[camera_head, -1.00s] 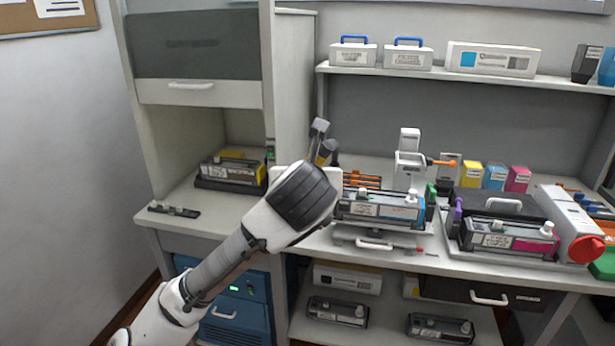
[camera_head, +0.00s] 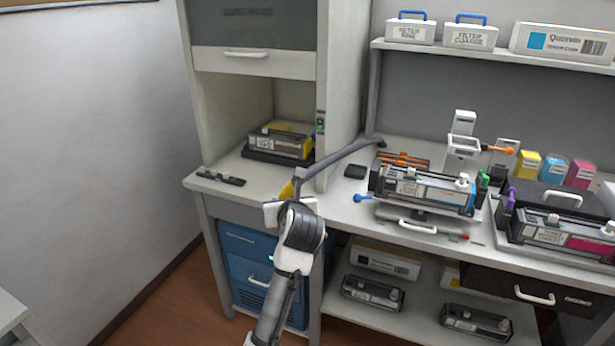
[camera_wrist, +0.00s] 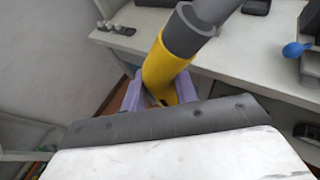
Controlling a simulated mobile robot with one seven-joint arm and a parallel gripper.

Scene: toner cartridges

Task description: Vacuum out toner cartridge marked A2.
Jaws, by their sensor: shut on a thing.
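My gripper (camera_head: 289,203) is in front of the bench, left of centre in the head view. In the wrist view my gripper (camera_wrist: 160,90) has its purple fingers shut on the yellow handle (camera_wrist: 164,72) of a vacuum hose. A grey hose (camera_head: 340,155) runs from it to the back of the bench. A cartridge with a yellow end (camera_head: 281,145) sits on a black tray in the open hooded booth at left. A blue-marked cartridge (camera_head: 424,188) sits in a stand at centre, and a magenta-marked one (camera_head: 562,236) at right. I cannot read A2 on any of them.
The booth's glass sash (camera_head: 247,62) is raised. A small black rack (camera_head: 221,178) lies at the bench's left front. Spare cartridges (camera_head: 372,292) lie on the lower shelf beside a blue cabinet (camera_head: 250,262). The bench edge between booth and centre stand is clear.

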